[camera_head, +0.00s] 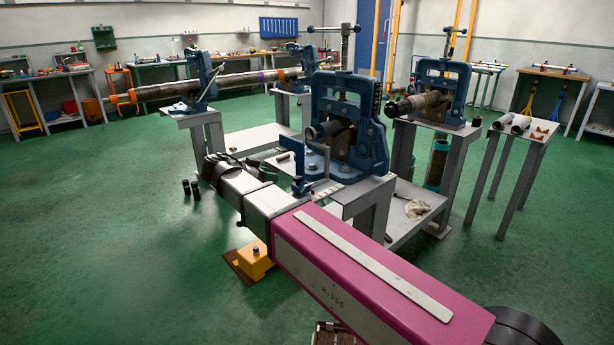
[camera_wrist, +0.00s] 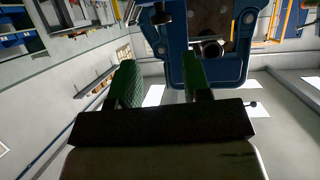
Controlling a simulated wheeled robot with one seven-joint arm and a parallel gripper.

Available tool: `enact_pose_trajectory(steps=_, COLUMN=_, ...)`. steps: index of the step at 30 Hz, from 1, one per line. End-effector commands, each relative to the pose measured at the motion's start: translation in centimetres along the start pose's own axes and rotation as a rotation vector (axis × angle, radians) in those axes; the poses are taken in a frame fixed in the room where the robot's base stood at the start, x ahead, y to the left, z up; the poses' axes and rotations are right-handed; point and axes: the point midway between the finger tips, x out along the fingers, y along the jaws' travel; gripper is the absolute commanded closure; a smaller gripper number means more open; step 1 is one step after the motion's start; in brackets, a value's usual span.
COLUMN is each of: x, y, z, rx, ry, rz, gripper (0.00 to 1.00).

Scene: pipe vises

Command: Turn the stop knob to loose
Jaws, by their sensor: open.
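The blue pipe vise (camera_head: 345,125) stands on a grey bench, and a dark pipe end (camera_head: 325,130) pokes out of its opening. A blue upright bracket (camera_head: 299,170) stands in front of it. In the wrist view, which looks upside down, the vise frame (camera_wrist: 210,72) fills the top. A small dark knob (camera_wrist: 160,17) sits on a blue post there, perhaps the stop knob; its setting cannot be read. My gripper (camera_wrist: 160,62) is open and empty, its green-padded fingers apart. The knob lies beyond the fingers, and I see no contact.
A second blue vise (camera_head: 442,85) with a pipe stands behind to the right. A long pipe (camera_head: 245,79) rests across stands at the back left. A side table (camera_head: 535,130) holds short pipes. A yellow box (camera_head: 255,258) is on the floor under my arm.

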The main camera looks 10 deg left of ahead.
Motion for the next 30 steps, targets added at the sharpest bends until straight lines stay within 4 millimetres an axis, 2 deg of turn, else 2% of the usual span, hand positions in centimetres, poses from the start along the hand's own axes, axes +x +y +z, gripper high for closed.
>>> enact_pose_trajectory(steps=2, x=-0.6, y=-0.2, z=-0.1, rx=0.015, ry=0.01, rz=-0.005, gripper=0.56)
enact_pose_trajectory(steps=5, x=-0.2, y=-0.2, z=-0.2, rx=0.022, ry=0.014, rz=-0.005, gripper=0.56)
enact_pose_trajectory(steps=21, x=8.3, y=-0.2, z=-0.3, rx=0.019, ry=0.012, rz=-0.003, gripper=0.56)
enact_pose_trajectory(steps=30, x=10.1, y=-0.2, z=-0.3, rx=0.018, ry=0.012, rz=-0.005, gripper=0.56)
